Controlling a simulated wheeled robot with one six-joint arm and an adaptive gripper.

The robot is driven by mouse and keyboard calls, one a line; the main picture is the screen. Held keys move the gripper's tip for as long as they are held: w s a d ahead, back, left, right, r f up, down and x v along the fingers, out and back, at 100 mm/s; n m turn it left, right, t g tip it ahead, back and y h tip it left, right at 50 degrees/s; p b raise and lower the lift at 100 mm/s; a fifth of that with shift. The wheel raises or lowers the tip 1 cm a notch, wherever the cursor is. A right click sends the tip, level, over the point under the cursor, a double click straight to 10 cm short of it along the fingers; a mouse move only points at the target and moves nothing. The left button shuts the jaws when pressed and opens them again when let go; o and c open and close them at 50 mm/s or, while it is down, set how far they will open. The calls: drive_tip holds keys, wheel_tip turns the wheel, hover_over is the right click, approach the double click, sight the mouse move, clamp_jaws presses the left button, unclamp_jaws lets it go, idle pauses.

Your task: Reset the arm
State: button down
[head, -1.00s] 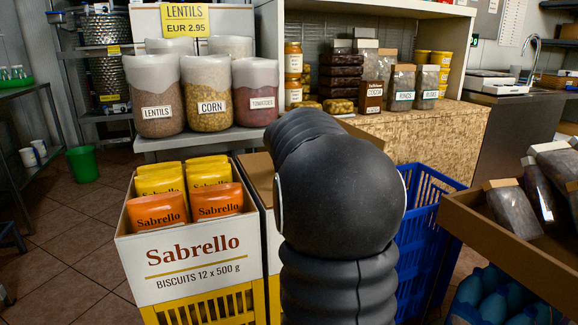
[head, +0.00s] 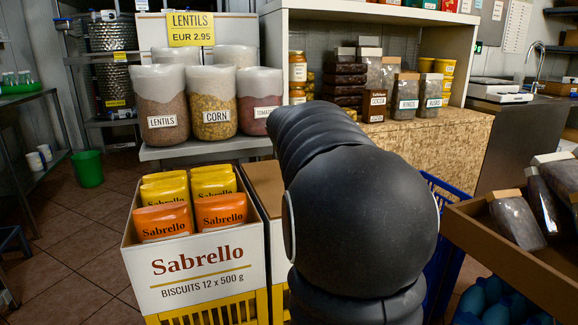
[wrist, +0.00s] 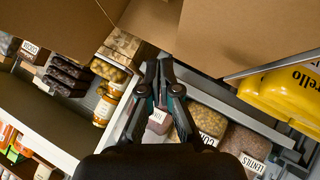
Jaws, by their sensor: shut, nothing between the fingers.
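My gripper (wrist: 160,68) shows in the wrist view with its two dark fingers together and nothing between them. It points past the edge of a shelf, with cardboard surfaces (wrist: 225,35) beyond the tips. In the head view my black arm fills the middle and hides the gripper.
A Sabrello biscuit box (head: 196,272) stands left of my arm, its yellow packs (wrist: 285,95) also in the wrist view. Behind are grain jars (head: 212,105) on a shelf. A blue crate (head: 440,262) and a cardboard tray (head: 505,255) stand to the right. Floor is free at left.

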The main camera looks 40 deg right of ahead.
drive_tip(key=s+a+r, duration=0.1)
drive_tip(key=s+r, duration=0.3)
drive_tip(key=shift+s+r, duration=0.15)
drive_tip(key=shift+r, duration=0.1)
drive_tip(key=shift+a, duration=0.1)
